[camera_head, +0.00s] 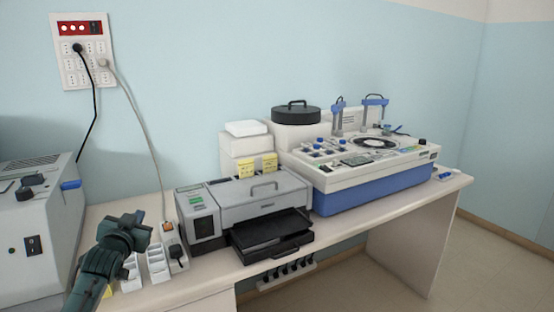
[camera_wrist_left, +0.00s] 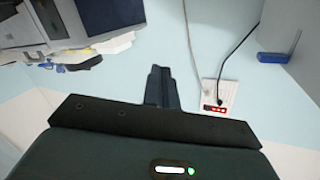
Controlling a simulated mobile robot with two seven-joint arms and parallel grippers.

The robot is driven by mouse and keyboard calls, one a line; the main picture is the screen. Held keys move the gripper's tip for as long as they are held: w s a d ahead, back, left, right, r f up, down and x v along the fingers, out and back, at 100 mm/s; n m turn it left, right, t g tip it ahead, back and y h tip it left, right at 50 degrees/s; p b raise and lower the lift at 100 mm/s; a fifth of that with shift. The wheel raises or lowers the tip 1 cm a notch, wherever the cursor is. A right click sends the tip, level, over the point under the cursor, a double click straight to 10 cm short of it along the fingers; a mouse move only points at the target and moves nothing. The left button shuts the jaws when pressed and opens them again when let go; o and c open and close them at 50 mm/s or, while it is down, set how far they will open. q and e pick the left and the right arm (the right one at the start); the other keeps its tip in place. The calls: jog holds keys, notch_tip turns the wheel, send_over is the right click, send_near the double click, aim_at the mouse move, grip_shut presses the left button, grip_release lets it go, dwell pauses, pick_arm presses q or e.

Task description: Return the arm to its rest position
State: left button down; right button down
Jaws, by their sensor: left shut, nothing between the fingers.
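My left arm comes in at the lower left of the head view, and its dark gripper (camera_head: 136,226) hangs above the left part of the table, in front of the wall and near small white trays. In the left wrist view the two fingers (camera_wrist_left: 160,86) are together with nothing between them. The wrist view shows mostly wall, tipped upside down. My right gripper is in neither view.
White trays (camera_head: 157,262) and a power strip (camera_head: 175,247) sit close to the gripper. A grey printer-like machine (camera_head: 250,203) with an open black tray (camera_head: 271,236) stands to the right. A large grey box (camera_head: 38,235) stands at left. A blue-based machine (camera_head: 375,190) fills the table's right.

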pick_arm(q)
jog(key=s+d+f, duration=0.2)
jog(key=s+f, duration=0.1)
jog(key=f, duration=0.2)
jog(key=s+d+f+g+h, duration=0.1)
jog(key=s+d+f, duration=0.2)
jog(key=f, duration=0.2)
jog(key=s+d+f+m+g+h+b, duration=0.1)
jog(key=s+d+f, duration=0.2)
jog(key=f, duration=0.3)
jog(key=shift+s+d, duration=0.1)
jog(key=shift+s, duration=0.45)
jog(key=s+d+f+g+h+b, duration=0.1)
jog(key=s+d+f, duration=0.3)
jog(key=s, duration=0.5)
jog(key=s+d+f+g+h+b, duration=0.1)
jog(key=s+d+f, duration=0.3)
jog(key=s, duration=0.6)
jog(key=s+d+f+g+h, duration=0.1)
jog(key=s+d+f, duration=0.4)
jog(key=s, duration=0.5)
jog(key=shift+s+f+n+g+b, duration=0.15)
jog(key=shift+f+n+g+b, duration=0.25)
jog(key=shift+g, duration=0.4)
